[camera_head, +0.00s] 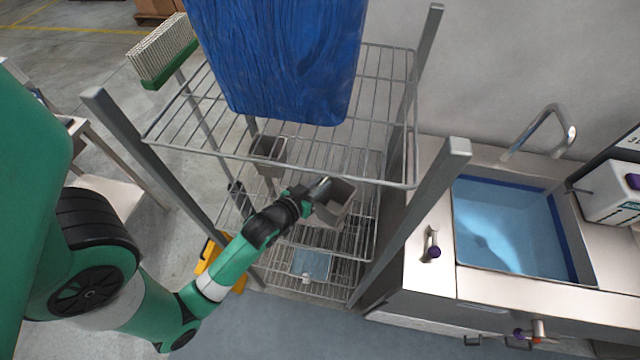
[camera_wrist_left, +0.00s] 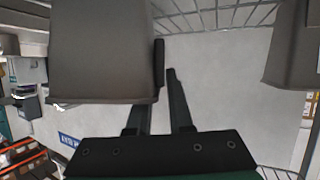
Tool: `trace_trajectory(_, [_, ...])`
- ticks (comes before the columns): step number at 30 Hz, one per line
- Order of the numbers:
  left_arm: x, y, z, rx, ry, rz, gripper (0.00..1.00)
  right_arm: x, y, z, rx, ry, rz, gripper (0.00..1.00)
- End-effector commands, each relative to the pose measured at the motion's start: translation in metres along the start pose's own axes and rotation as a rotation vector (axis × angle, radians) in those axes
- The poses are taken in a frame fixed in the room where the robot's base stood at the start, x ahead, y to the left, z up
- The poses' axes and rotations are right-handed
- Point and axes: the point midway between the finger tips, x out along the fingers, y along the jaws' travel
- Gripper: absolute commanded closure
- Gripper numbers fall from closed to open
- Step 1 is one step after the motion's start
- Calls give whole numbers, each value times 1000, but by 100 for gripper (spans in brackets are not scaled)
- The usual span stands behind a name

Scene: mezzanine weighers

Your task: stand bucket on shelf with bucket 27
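A grey bucket (camera_head: 334,208) is at my left gripper (camera_head: 320,187), inside the wire rack, roughly upright with its opening up. It fills the left of the left wrist view (camera_wrist_left: 98,50). There my left gripper's fingers (camera_wrist_left: 164,74) meet a dark strip on its side and appear closed on it; a narrow gap shows between the fingers. Whether its base touches a shelf is hidden. A second grey bucket (camera_head: 268,150) stands further back and left on a rack shelf. It also shows at right in the left wrist view (camera_wrist_left: 291,48). No number is readable on either.
A large blue item (camera_head: 280,55) sits on the rack's top shelf (camera_head: 385,150), above my arm. Rack posts (camera_head: 425,210) stand close on both sides. A steel sink (camera_head: 515,230) is at right. A light blue item (camera_head: 311,263) lies low in the rack.

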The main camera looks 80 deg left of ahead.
Motion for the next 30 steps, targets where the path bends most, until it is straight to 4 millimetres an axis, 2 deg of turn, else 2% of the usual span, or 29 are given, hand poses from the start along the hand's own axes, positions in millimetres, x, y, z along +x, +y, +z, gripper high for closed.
trace_trajectory(1, [0,0,0,0,-1,0,71,0,0,0,0,0,0,0])
trace_trajectory(4, [0,0,0,0,-1,0,53,0,0,0,0,0,0,0])
trace_trajectory(15, [-5,0,-3,0,-1,0,53,2,0,-2,0,0,0,0])
trace_trajectory(19, [-26,0,-3,0,-3,0,53,6,0,-5,0,0,0,0])
trace_trajectory(27, [-92,1,-2,3,-4,2,53,10,0,-10,0,0,0,0])
trace_trajectory(30, [-108,1,-1,4,-4,3,53,9,0,-9,0,0,0,0])
